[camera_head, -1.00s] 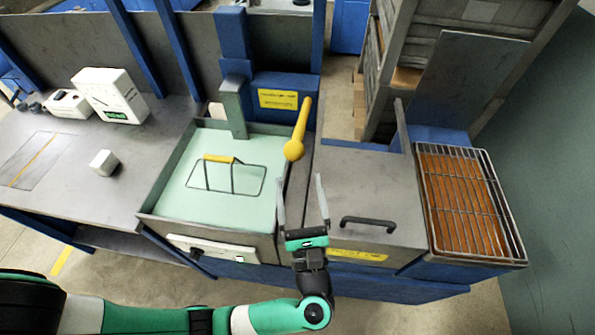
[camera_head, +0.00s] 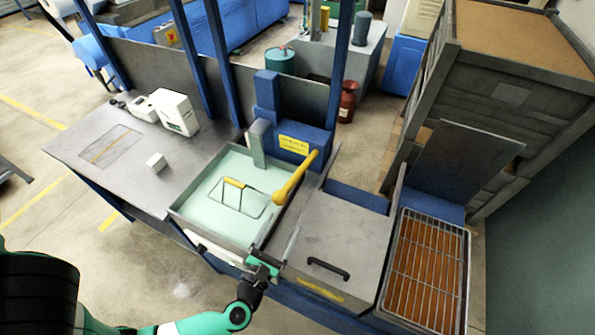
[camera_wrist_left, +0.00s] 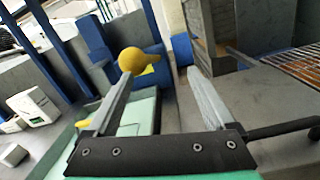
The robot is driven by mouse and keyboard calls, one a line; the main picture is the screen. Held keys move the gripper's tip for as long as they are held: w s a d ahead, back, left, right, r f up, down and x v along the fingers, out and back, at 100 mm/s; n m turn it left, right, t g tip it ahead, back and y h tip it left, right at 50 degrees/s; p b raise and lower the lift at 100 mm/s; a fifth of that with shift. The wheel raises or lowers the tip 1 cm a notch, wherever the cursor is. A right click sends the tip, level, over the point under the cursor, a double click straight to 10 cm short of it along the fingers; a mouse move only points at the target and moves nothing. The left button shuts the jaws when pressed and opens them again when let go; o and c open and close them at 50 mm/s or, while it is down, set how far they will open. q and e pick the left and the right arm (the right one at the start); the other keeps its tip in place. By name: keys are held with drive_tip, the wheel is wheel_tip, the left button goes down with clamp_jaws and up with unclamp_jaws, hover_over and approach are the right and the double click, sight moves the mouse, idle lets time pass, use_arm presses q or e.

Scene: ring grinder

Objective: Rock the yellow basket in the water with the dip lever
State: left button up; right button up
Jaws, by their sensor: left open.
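The dip lever (camera_head: 297,176) is a yellow rod with a rounded knob at its near end, leaning over the tank's right side. The knob also shows in the left wrist view (camera_wrist_left: 132,60), just beyond the left-hand fingertip. The yellow basket (camera_head: 234,183) is a thin wire frame with a yellow bar on top, sitting in the pale green water (camera_head: 205,205) of the tank. My left gripper (camera_head: 284,228) is open and empty at the tank's near right corner, its fingers pointing toward the knob. It appears apart from the lever. My right gripper is not in view.
Right of the tank is a grey lid with a dark handle (camera_head: 328,268), then a wire rack (camera_head: 430,265) over a brown bed. A blue block with a yellow label (camera_head: 294,144) stands behind the tank. A small white cube (camera_head: 157,162) lies on the bench at left.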

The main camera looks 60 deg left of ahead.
sight(284, 188)
use_arm(q)
drive_tip(key=s+a+r+p, duration=0.1)
drive_tip(key=s+a+r, duration=0.1)
drive_tip(key=s+a, duration=0.1)
drive_tip(key=shift+g, duration=0.4)
drive_tip(key=x, duration=1.1)
drive_tip(key=shift+w+a+f, duration=0.1)
drive_tip(key=shift+w+f, duration=0.05)
drive_tip(key=shift+w, duration=0.05)
drive_tip(key=shift+c, duration=0.3)
clamp_jaws()
